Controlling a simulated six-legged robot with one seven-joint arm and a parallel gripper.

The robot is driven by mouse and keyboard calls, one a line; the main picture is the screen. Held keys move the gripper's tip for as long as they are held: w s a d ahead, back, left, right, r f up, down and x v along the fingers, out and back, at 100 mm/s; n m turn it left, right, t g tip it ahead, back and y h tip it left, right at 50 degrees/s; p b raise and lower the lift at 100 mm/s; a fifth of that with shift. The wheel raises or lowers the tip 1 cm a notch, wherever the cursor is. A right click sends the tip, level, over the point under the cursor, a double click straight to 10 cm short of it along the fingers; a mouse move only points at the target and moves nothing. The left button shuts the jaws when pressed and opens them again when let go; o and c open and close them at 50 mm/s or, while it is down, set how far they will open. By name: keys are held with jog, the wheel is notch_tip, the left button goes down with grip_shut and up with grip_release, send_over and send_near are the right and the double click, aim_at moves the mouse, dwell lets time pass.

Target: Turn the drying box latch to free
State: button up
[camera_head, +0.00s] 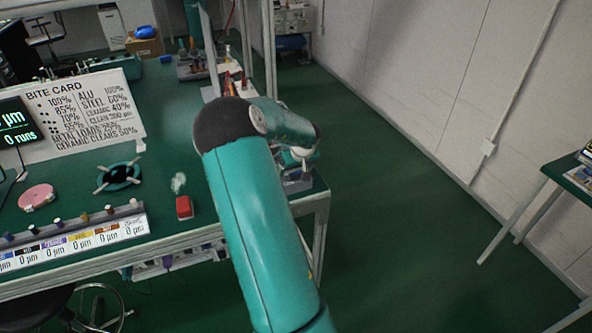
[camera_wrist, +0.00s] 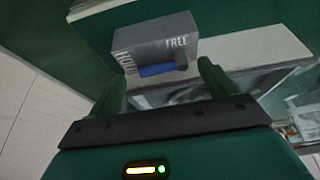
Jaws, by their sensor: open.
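The drying box latch has a blue lever (camera_wrist: 158,70) on a grey block (camera_wrist: 155,38) in the wrist view. The lever lies nearly level, its blue end pointing left to the sideways lettering, which looks like HOLD. Its grey pivot is at the right, below the word FREE. My gripper (camera_wrist: 162,73) is open. In the picture its fingers flank the lever, one on each side. I see no clear contact, and the depth gap is hard to judge.
A green bench (camera_head: 165,110) holds a bite card (camera_head: 75,115), a red block (camera_head: 184,207), a pink disc (camera_head: 37,196) and a row of labelled slots (camera_head: 75,240). A metal post stands by the bench's right edge. Open green floor (camera_head: 400,200) lies to the right, before a white wall.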

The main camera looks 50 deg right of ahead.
jog(key=shift+w+f, duration=0.1)
jog(key=shift+f, duration=0.15)
jog(key=shift+c, duration=0.4)
jog(key=c, duration=0.9)
jog(key=m, duration=0.2)
jog(key=a+m+g+h, duration=0.1)
jog(key=m, duration=0.1)
jog(key=m+g, duration=0.1)
jog(key=m, duration=0.1)
jog(key=shift+s+a+h, duration=0.3)
jog(key=m+g, duration=0.1)
jog(key=m, duration=0.2)
jog(key=a+m+g, duration=0.1)
jog(key=m, duration=0.1)
jog(key=shift+a+m, duration=0.15)
jog(key=shift+m, duration=0.25)
